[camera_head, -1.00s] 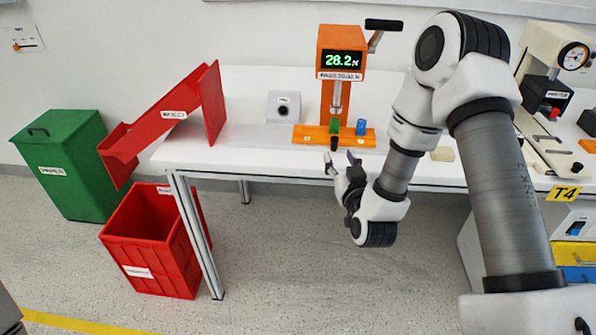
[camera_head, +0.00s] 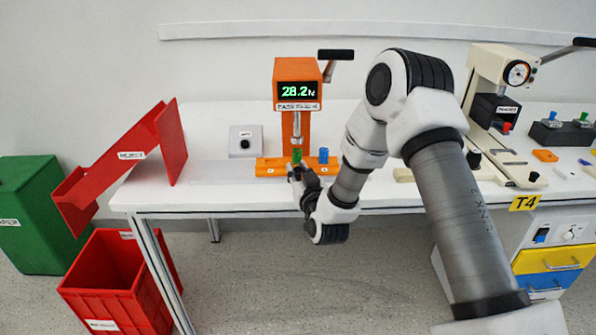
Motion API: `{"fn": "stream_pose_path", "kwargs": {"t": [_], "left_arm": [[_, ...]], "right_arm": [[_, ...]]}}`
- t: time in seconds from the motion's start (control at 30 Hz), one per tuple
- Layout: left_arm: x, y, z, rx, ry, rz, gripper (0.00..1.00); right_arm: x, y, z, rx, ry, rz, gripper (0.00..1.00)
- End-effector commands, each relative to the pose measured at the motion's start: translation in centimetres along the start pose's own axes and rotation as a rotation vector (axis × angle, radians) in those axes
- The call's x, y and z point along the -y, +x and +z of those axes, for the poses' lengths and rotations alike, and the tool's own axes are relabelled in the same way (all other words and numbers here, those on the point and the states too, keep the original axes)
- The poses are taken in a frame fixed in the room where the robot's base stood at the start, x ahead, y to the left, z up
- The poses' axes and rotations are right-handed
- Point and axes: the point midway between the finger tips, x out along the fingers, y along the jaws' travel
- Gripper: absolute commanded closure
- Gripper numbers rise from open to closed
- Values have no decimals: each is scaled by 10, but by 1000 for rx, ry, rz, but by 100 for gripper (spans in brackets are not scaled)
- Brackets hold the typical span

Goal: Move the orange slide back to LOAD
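The orange slide (camera_head: 268,168) lies across the foot of the orange press (camera_head: 297,86) on the white table. A green piece (camera_head: 297,154) is on the slide below the press head, and a blue piece (camera_head: 323,155) is at its right part. My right gripper (camera_head: 296,174) is at the slide's front edge, just in front of the green piece. It covers the place where the slide's small black knob was seen earlier. Its fingers are small and dark here, so whether they grip the knob is unclear. My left gripper is not in view.
A red chute (camera_head: 125,160) stands on the table's left end above a red bin (camera_head: 115,285); a green bin (camera_head: 35,215) is farther left. A grey button box (camera_head: 244,141) stands left of the press. A cream press (camera_head: 487,100) is at the right.

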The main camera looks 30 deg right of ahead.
Motion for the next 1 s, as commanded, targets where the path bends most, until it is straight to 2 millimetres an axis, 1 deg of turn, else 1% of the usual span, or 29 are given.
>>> {"fn": "stream_pose_path", "kwargs": {"t": [0.27, 0.37, 0.47, 0.57, 0.67, 0.9, 1.0], "left_arm": [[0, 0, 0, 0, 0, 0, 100], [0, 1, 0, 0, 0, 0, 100], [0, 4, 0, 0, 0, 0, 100], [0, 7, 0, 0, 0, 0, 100], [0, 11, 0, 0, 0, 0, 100], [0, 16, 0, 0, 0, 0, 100], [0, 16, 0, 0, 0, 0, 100]], "right_arm": [[0, 0, 0, -1, 0, 0, 100], [4, 1, 0, -1, -1, -1, 100], [12, 3, 1, -2, -3, -2, 100], [25, 6, 1, -4, -3, -4, 100], [43, 11, 1, -4, -4, -5, 100], [93, 24, 0, -5, -3, -5, 100], [109, 29, -1, -5, -1, -3, 100]]}}
